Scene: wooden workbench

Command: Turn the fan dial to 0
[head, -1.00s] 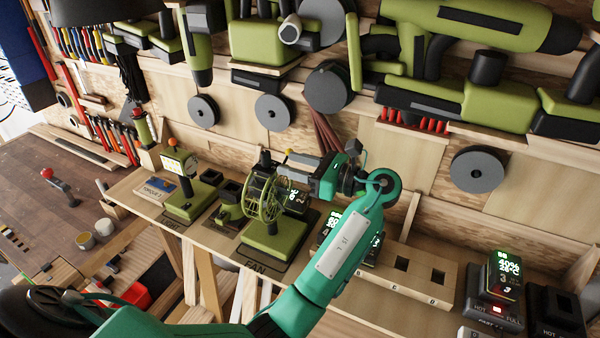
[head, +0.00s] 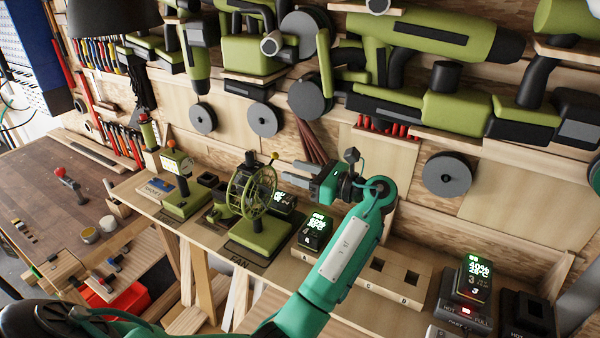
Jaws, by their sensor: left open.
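The green fan (head: 259,237) stands on its labelled spot on the bench shelf, its round cage (head: 251,192) upright. A small yellow knob (head: 274,156) shows at the upper right of the cage. I cannot make out a dial scale or its setting. My left gripper (head: 289,171) is open, to the right of the fan cage. Its fingers point left toward the fan, with a small visible gap and nothing between them. My right gripper is not in view.
Battery packs with lit displays stand behind the fan and in a wooden holder (head: 405,283) to its right. A charger (head: 466,312) is at the far right. A green work lamp (head: 183,203) stands left of the fan. Green tools hang above.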

